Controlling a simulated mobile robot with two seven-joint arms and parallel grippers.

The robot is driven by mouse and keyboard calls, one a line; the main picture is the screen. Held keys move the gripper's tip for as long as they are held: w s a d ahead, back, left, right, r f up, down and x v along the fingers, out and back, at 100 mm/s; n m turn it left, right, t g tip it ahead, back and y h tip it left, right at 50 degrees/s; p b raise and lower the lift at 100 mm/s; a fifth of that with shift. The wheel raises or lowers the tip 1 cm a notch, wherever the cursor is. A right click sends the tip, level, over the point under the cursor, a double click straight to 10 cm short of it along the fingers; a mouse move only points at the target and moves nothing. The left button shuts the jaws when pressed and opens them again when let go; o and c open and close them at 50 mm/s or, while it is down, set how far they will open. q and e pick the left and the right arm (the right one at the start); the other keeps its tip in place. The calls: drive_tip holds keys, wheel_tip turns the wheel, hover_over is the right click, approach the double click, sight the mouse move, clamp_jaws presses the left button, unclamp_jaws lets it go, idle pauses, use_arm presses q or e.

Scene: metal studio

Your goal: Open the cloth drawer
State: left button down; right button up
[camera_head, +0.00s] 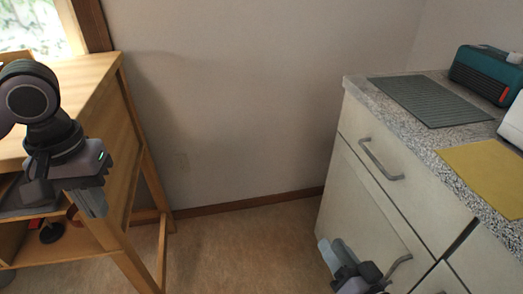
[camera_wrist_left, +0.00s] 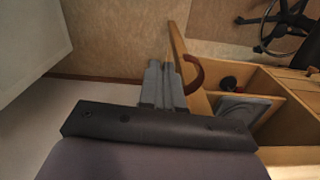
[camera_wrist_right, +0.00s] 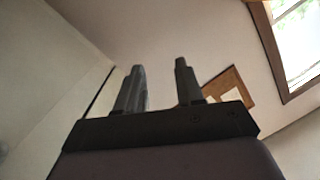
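A pale cabinet on the right in the head view has an upper drawer (camera_head: 372,181) with a grey bar handle (camera_head: 381,161). The drawer front looks flush and closed. A lower front (camera_head: 352,213) has its own handle (camera_head: 398,268). No label shows which is the cloth drawer. My right gripper (camera_head: 329,253) is low in front of the lower front, below the upper handle; its fingers are apart and empty in the right wrist view (camera_wrist_right: 160,85). My left gripper (camera_head: 93,203) hangs beside the wooden desk, its fingers together and empty in the left wrist view (camera_wrist_left: 162,82).
The speckled countertop (camera_head: 433,137) holds a grey-green ribbed mat (camera_head: 430,101), a yellow cloth or mat (camera_head: 487,172) and a teal appliance (camera_head: 486,73). A wooden desk (camera_head: 125,150) with shelves stands at left, close to my left arm. The floor between is clear.

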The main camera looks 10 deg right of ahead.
sight(376, 167)
drive_tip(key=w+d+r+m+t+h, duration=0.2)
drive_tip(key=d+r+m+h, duration=0.15)
drive_tip(key=d+m, duration=0.25)
drive_tip(key=w+d+r+m+t+h, duration=0.1)
drive_tip(key=w+d+r+m+h, duration=0.15)
drive_tip(key=d+m+h, duration=0.3)
drive_tip(key=x, duration=1.1)
drive_tip(key=shift+w+d+f+b, duration=0.25)
drive_tip(key=shift+w+f+b, duration=0.1)
drive_tip(key=shift+w+b, duration=0.1)
clamp_jaws()
